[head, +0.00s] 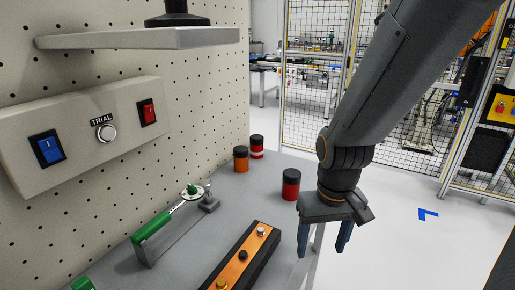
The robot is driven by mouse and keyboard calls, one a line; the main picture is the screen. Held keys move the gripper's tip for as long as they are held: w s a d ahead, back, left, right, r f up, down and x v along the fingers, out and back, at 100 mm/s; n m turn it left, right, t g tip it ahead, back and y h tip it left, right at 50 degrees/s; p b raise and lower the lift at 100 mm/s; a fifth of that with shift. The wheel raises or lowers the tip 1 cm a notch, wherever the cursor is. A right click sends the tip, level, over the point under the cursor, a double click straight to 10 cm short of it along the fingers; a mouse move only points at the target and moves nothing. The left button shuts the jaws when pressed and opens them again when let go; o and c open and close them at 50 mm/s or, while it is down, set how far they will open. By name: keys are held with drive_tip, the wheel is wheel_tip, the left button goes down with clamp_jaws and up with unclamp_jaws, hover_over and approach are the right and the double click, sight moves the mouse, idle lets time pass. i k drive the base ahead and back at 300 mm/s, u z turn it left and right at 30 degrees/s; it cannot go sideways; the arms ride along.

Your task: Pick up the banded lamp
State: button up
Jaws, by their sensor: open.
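The banded lamp (257,147) is a small red cylinder with a black top and a pale band around it. It stands upright at the far end of the grey bench, close to the pegboard wall. An orange cylinder with a black top (241,160) stands just in front of it to the left. My gripper (322,252) points down, open and empty, in the picture's middle right. It is nearer to the camera than the banded lamp, to its right, near the bench's right edge.
A plain red cylinder with a black top (291,185) stands between the banded lamp and my gripper. A green-handled clamp (175,220) and a black-and-copper block (242,258) lie nearer. A switch panel (95,132) and shelf (140,39) project from the pegboard.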

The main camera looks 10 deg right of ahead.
sight(256, 141)
drive_tip(key=z, duration=1.75)
drive_tip(key=i, duration=1.35)
drive_tip(key=u, duration=1.4)
